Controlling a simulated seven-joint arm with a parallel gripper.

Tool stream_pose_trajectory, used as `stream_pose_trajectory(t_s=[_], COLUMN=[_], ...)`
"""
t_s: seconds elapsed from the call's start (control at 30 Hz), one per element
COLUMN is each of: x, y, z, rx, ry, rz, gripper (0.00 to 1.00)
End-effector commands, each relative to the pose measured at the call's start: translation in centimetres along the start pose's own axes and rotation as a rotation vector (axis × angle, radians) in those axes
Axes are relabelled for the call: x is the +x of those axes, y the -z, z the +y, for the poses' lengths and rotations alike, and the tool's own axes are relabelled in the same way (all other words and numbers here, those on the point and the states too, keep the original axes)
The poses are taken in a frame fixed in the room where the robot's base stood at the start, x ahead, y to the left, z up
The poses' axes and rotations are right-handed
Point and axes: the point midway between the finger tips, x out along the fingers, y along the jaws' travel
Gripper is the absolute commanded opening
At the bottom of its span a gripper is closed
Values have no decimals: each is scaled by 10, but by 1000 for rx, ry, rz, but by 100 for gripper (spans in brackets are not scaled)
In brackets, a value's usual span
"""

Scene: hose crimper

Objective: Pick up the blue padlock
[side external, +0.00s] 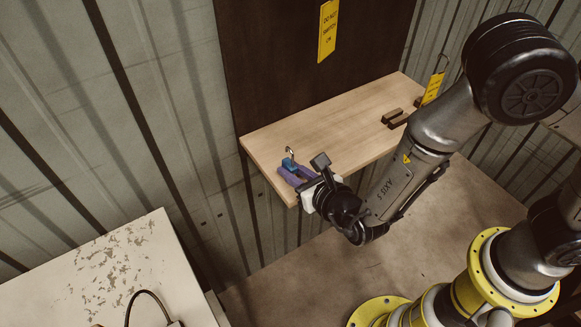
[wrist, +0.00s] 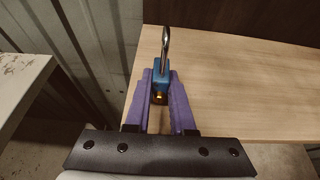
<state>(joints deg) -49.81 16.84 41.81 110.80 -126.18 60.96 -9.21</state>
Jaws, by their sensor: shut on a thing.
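The blue padlock (wrist: 161,76) has a silver shackle that points up and away in the wrist view. In the side external view the padlock (side external: 289,164) is at the left end of the wooden shelf. My gripper (wrist: 160,88) has purple fingers, one on each side of the padlock body, and is shut on it. In the side external view my gripper (side external: 291,173) reaches in from the right over the shelf's front left corner. I cannot tell whether the padlock touches the shelf.
The wooden shelf (side external: 330,125) is mostly clear. Dark brown blocks (side external: 395,117) lie toward its right end, near a yellow tag (side external: 433,88). A yellow sign (side external: 327,30) hangs on the dark back panel. A worn white table (side external: 120,270) stands at the lower left.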

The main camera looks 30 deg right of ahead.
Motion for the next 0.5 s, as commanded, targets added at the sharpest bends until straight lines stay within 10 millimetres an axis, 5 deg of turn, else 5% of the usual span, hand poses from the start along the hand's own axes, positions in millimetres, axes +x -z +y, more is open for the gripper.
stream_pose_trajectory(t_s=[0.17,0.5], x=[-4,-28], y=[-10,-68], z=[0,0], rx=[3,6], ry=[0,-2], rz=[-4,-5], gripper=[0,0])
